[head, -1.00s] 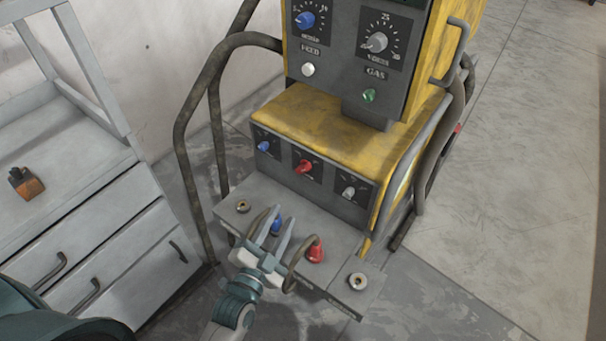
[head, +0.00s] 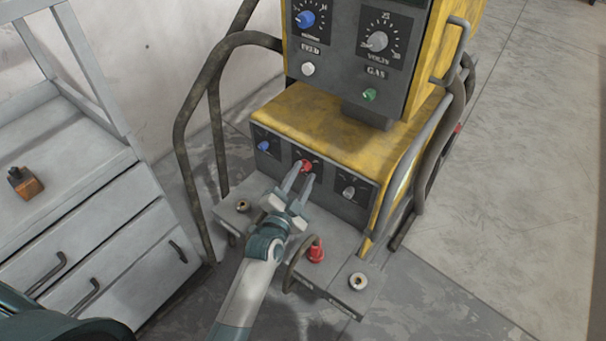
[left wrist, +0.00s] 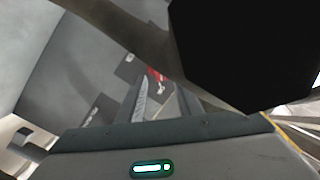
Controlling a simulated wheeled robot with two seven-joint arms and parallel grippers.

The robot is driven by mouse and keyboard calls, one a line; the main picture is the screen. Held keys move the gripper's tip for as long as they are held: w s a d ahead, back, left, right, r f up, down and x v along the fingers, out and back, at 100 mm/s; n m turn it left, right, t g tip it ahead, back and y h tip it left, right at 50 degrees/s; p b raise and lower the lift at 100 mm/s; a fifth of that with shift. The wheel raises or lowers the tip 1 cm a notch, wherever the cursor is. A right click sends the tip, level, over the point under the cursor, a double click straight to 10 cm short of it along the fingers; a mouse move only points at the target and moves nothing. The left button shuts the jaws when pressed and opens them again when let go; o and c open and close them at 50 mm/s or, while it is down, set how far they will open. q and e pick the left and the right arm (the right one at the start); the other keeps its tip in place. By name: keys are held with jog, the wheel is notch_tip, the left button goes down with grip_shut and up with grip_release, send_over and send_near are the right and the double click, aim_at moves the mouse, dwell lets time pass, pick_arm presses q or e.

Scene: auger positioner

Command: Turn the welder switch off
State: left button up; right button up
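The welder (head: 330,111) is a yellow and dark grey machine in the middle of the head view. Its lower front panel carries a blue switch (head: 263,146), a red switch (head: 305,165) and a grey switch (head: 349,191). My left gripper (head: 302,178) is open, its two fingers pointing at the red switch, with the tips close to it. Whether they touch it I cannot tell. In the left wrist view the red switch (left wrist: 157,76) shows beyond the fingers, partly hidden. My right gripper is not in view.
A red plug (head: 317,252) with a cable stands on the welder's front ledge (head: 340,262). A curved metal rail (head: 180,130) rises at the left. A grey drawer cabinet (head: 100,220) with a small orange-brown block (head: 25,183) stands further left. Floor at the right is clear.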

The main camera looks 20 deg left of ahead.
pick_arm(q)
jog(key=shift+w, duration=0.45)
grip_shut()
jog(key=shift+r, duration=0.1)
